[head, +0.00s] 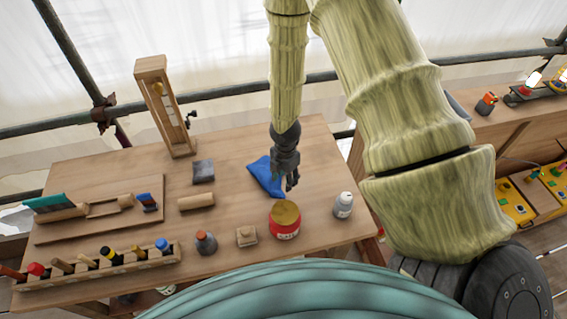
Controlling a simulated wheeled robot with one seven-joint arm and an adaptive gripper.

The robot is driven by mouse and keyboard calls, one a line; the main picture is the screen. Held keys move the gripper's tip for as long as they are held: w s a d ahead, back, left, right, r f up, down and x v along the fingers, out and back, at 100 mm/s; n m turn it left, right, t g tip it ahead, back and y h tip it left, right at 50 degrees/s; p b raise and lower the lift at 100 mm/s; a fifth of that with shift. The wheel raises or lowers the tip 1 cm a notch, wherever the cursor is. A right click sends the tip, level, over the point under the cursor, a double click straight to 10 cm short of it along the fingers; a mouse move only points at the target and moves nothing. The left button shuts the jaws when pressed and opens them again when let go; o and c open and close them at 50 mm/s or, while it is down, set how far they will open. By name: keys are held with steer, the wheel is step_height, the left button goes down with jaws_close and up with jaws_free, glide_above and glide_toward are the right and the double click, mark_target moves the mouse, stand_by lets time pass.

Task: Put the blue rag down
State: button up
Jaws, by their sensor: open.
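The blue rag (263,176) lies on the wooden table (236,146), towards its right side. It looks flat with a raised or folded edge. My gripper (290,184) is at the right edge of the rag, pointing down, and hides part of it. My gripper is open. I cannot tell whether its fingers touch the rag.
A red tin (284,222) and a grey-white bottle (343,205) stand in front of my gripper. A dark block (203,171) and a wooden cylinder (196,201) lie to the left. A tall wooden frame (165,110) stands at the back. A tool rack (100,265) lines the front left.

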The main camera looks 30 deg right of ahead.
steer(key=r, duration=0.1)
steer(key=s+r, duration=0.1)
steer(key=r, duration=0.1)
steer(key=shift+s+a+r, duration=0.2)
steer(key=shift+a+r, duration=0.05)
steer(key=shift+a, duration=0.1)
steer(key=shift+w+a+f, duration=0.1)
steer(key=shift+w+f, duration=0.05)
steer(key=shift+w, duration=0.05)
steer(key=c, duration=0.7)
steer(key=shift+w+a+f, duration=0.15)
steer(key=shift+w+f, duration=0.05)
steer(key=shift+w, duration=0.15)
jaws_close()
glide_toward(268, 187)
steer(key=shift+f, duration=0.85)
steer(key=shift+b, duration=0.3)
steer(key=shift+f+b, duration=1.25)
steer(key=shift+f, duration=1)
